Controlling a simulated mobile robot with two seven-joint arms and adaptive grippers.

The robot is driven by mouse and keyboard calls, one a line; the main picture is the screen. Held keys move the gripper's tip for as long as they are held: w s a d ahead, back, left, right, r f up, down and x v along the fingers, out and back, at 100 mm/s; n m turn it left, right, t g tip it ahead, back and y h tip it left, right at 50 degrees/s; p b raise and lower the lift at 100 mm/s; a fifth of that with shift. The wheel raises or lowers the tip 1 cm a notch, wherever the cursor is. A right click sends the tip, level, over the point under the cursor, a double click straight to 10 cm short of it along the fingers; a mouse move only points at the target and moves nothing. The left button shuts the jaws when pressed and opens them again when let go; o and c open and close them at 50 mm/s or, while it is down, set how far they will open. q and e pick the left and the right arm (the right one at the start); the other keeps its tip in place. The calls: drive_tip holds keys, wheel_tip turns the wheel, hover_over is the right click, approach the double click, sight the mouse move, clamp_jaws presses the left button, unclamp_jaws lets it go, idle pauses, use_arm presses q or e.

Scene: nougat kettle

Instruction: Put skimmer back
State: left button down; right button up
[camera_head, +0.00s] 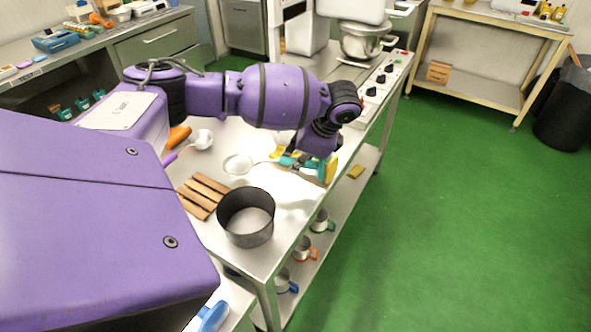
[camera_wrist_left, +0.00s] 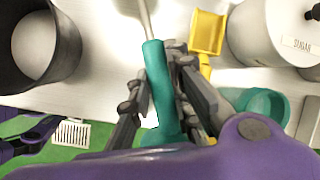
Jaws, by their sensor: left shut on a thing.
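The skimmer has a teal handle (camera_wrist_left: 157,88) and a thin metal rod. In the head view its pale round head (camera_head: 237,164) is over the steel table, left of my left gripper (camera_head: 293,163). My left gripper also shows in the left wrist view (camera_wrist_left: 155,75), its dark fingers shut on either side of the teal handle. The skimmer lies roughly level; I cannot tell whether its head touches the table. The skimmer's head is out of the left wrist view.
A dark open pot (camera_head: 246,216) stands near the table's front, beside a wooden slatted trivet (camera_head: 190,203). A white-headed utensil (camera_head: 202,139) lies farther back. A yellow scoop (camera_wrist_left: 207,33) and a sugar canister (camera_wrist_left: 272,45) are close to my left gripper. Several mugs stand on the lower shelf (camera_head: 338,205).

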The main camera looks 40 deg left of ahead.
use_arm(q)
drive_tip(key=shift+f, duration=2)
drive_tip(key=shift+f, duration=0.1)
drive_tip(key=c, duration=1.6)
unclamp_jaws()
drive_tip(key=shift+f, duration=0.1)
drive_tip(key=v, duration=1.2)
